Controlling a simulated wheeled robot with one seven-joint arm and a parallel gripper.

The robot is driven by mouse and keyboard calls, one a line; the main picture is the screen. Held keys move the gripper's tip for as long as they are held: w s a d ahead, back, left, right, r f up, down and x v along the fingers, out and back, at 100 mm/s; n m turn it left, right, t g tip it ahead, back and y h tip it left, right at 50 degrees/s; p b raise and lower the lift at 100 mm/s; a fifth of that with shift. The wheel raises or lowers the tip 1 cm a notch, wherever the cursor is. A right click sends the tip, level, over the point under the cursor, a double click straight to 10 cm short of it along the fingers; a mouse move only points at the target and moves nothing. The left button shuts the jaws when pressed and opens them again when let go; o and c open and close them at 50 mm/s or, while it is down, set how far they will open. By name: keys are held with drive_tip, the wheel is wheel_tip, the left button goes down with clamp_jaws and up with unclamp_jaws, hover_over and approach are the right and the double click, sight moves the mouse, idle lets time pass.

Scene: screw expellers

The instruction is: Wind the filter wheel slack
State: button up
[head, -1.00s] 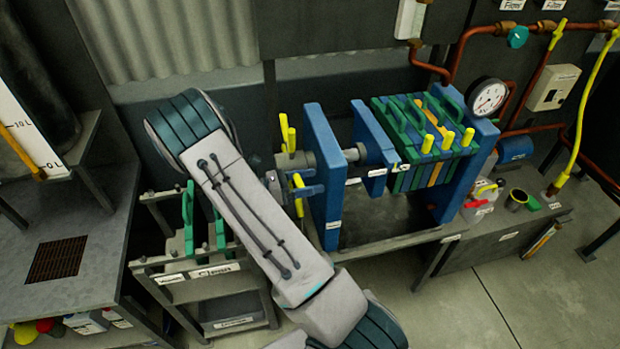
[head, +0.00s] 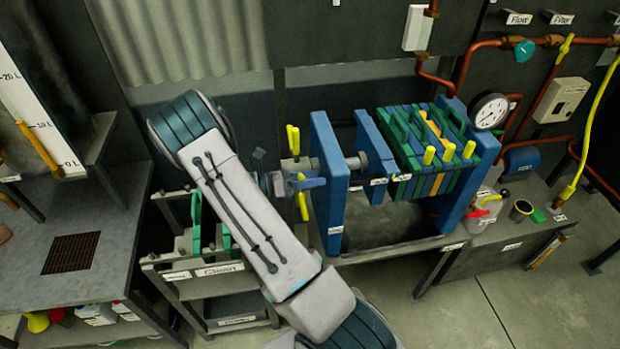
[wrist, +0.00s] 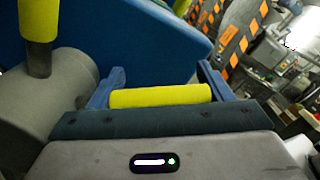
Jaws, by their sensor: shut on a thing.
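The filter wheel (head: 293,163) is a grey hub with yellow handles at the left end of the blue filter press (head: 328,185). Yellow handles show above the hub (head: 293,140) and below it (head: 303,206). My gripper (head: 312,183) is at the wheel, with its blue fingers pointing toward the press. In the wrist view, a yellow handle (wrist: 160,96) lies crosswise between my two fingers (wrist: 160,84), and they are shut on it. Another yellow handle (wrist: 38,22) stands up from the grey hub (wrist: 45,110) at left. My arm hides part of the wheel's surroundings.
A rack with green-handled plates (head: 205,240) stands below my arm. A grey bench (head: 100,200) is at left; floor is clear at front right.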

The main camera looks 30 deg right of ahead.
drive_tip(key=o, duration=1.4)
drive_tip(key=shift+w+a, duration=0.1)
drive_tip(key=shift+a, duration=0.05)
drive_tip(key=b+v, duration=0.4)
drive_tip(key=v, duration=0.9)
drive_tip(key=shift+w+a+f, duration=0.1)
drive_tip(key=shift+a, duration=0.2)
